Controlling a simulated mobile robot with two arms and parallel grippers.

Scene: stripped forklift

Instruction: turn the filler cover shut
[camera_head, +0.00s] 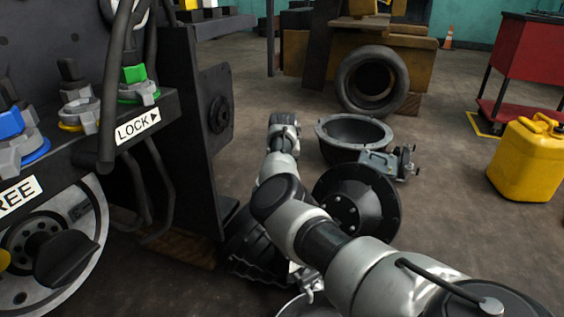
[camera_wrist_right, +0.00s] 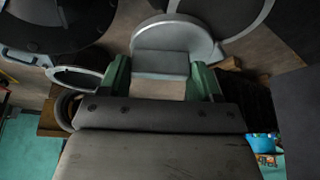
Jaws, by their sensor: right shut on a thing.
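My right arm comes in from the lower right in the head view, and its far end (camera_head: 284,122) hangs over the floor beside the forklift panel. Its fingertips cannot be made out there. In the wrist view the two green fingers of my right gripper (camera_wrist_right: 161,78) close on the flat block of a grey rounded piece (camera_wrist_right: 178,35). I cannot tell for sure whether this is the filler cover. My left gripper is not in view.
Knobs with blue (camera_head: 10,123) and green (camera_head: 134,74) tops stand on the panel at left. A black basin (camera_head: 353,137), a tyre (camera_head: 357,110) and a dark hub disc (camera_head: 377,215) are on the floor. A yellow canister (camera_head: 527,160) stands at right, with clear floor beside it.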

